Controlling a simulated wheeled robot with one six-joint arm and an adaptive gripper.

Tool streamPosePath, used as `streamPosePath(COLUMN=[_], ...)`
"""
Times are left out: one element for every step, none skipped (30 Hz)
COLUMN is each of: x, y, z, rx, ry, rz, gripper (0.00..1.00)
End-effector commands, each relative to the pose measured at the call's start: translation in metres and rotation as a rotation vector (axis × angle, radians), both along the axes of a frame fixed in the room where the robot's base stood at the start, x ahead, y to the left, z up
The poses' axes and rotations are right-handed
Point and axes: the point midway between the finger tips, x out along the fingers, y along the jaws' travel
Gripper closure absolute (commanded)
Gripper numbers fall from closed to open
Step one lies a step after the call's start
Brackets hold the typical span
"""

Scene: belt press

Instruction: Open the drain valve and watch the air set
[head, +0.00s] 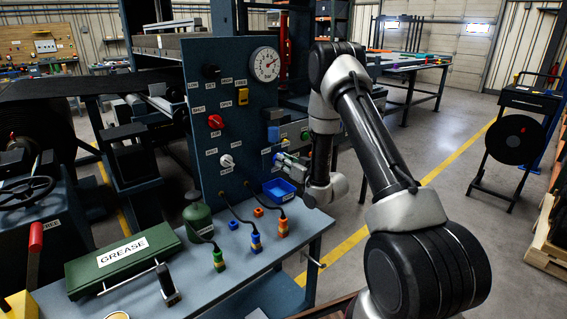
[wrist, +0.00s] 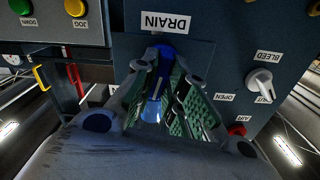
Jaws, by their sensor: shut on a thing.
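In the wrist view my gripper (wrist: 158,112) has its green-padded fingers around the blue handle of the drain valve (wrist: 163,54), beneath the DRAIN label (wrist: 166,22). The handle runs lengthwise between the fingers, which partly hide it. In the head view my gripper (head: 284,159) is at the right edge of the upright panel, and my arm reaches it from the right. The valve is mostly hidden there. A round white gauge (head: 264,64) sits high on the panel; its reading is too small to tell.
The panel (head: 240,105) also carries a white BLEED knob (wrist: 262,80) and a red knob (wrist: 237,130). Open floor lies to the right.

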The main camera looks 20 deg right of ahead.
Motion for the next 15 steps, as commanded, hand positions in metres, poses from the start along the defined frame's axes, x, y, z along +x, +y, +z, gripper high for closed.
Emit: streamPosePath(x=[0.0,0.0001,0.0001,0.0002,0.0003,0.0003,0.0003,0.0004,0.0005,0.0005,0.0006,0.0006,0.0007,0.0006,0.0007], y=[-0.0003,-0.0004,-0.0007,-0.0009,-0.001,-0.0013,-0.0014,-0.0016,-0.0019,-0.0019,-0.0021,-0.0023,-0.0025,-0.0026,-0.0027], z=[-0.0004,-0.0004,-0.0006,-0.0006,-0.0007,-0.0008,-0.0009,-0.001,-0.0011,-0.0012,-0.0014,-0.0014,-0.0015,-0.0017,-0.0018], rx=[0.04,0.066,0.102,0.128,0.155,0.188,0.213,0.238,0.269,0.293,0.315,0.343,0.363,0.382,0.406], ry=[0.016,0.025,0.038,0.048,0.058,0.07,0.079,0.088,0.1,0.108,0.117,0.127,0.134,0.141,0.15], rz=[0.0,0.0,0.0,0.0,0.0,0.0,0.0,0.0,0.0,0.0,0.0,0.0,-0.001,-0.001,-0.001], gripper=[1.0,1.0,1.0,1.0,1.0,1.0,1.0,1.0,1.0,1.0,1.0,1.0,1.0,1.0,1.0])
